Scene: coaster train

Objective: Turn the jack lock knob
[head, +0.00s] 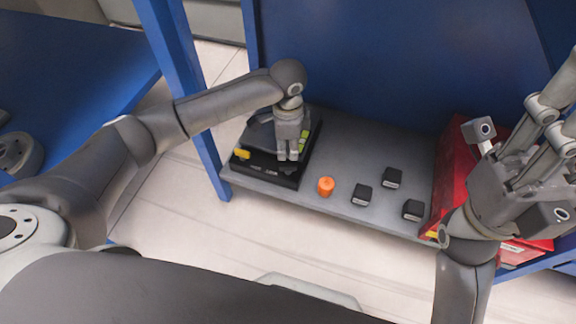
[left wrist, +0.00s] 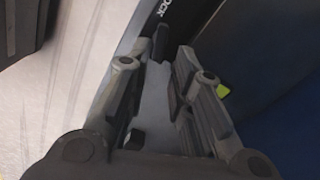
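A black device (head: 265,173) with yellow and green parts sits at the left end of the grey shelf. The jack lock knob is not clearly seen in the head view, where my left gripper (head: 289,155) points down over the device. In the left wrist view, part of the word LOCK shows on a dark panel (left wrist: 166,10). Below it, a small dark piece (left wrist: 161,42), possibly the knob, stands between the fingertips of my left gripper (left wrist: 162,52). The fingers are apart, and I cannot tell whether they touch it. My right gripper (head: 520,112) is open and empty at the right.
An orange cylindrical piece (head: 326,186) and several small black blocks (head: 362,194) stand on the grey shelf (head: 345,150). A red case (head: 455,165) stands at the shelf's right end. A blue post (head: 200,110) rises at the left, and a blue panel (head: 350,60) backs the shelf.

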